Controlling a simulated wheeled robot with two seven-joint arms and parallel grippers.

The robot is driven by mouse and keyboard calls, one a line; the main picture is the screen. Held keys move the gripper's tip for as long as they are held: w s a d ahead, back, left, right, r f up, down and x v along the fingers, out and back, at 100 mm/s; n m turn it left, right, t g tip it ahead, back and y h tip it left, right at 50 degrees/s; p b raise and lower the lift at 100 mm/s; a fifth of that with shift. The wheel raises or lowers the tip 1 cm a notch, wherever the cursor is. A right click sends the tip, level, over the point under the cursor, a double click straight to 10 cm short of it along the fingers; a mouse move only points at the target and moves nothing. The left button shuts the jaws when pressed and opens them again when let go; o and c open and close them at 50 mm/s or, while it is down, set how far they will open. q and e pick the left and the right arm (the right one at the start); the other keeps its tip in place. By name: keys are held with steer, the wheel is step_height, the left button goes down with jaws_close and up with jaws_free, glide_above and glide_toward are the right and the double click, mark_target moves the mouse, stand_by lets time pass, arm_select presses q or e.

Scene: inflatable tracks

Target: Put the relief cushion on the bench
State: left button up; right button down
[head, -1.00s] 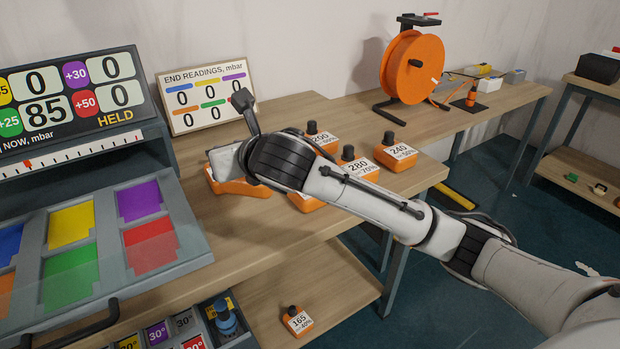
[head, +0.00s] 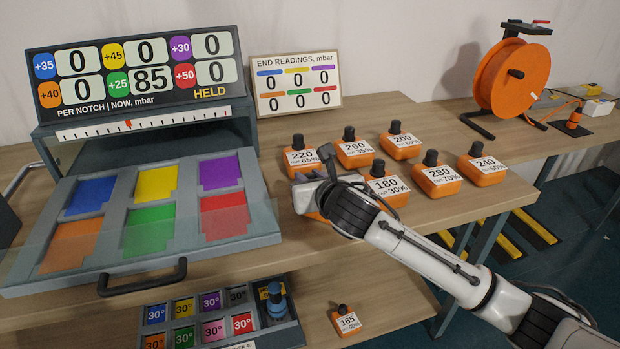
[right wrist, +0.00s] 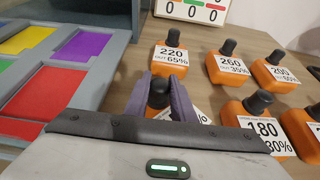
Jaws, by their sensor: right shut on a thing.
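My right gripper (right wrist: 160,98) is shut on the black knob (right wrist: 158,92) of an orange cushion-like block. In the head view the right gripper (head: 314,198) hangs over the front part of the bench (head: 265,215), and a sliver of the held block's orange body (head: 314,215) shows below it. My left gripper is out of view.
Blocks 200 (head: 402,144) and 240 (head: 482,168) stand farther right. A coloured tray unit (head: 262,232) with a black handle is at left, below a readings display (head: 140,75). An orange reel (head: 512,75) stands at back right. Block 165 (head: 347,320) is on the lower shelf.

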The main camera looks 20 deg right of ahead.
steer(key=shift+r, duration=0.1)
steer(key=c, duration=1.5)
jaws_free()
steer(key=shift+s, duration=0.2)
steer(key=p+v, duration=0.1)
steer(key=v, duration=1)
steer(key=shift+s+r, duration=0.1)
steer(key=shift+s, duration=0.25)
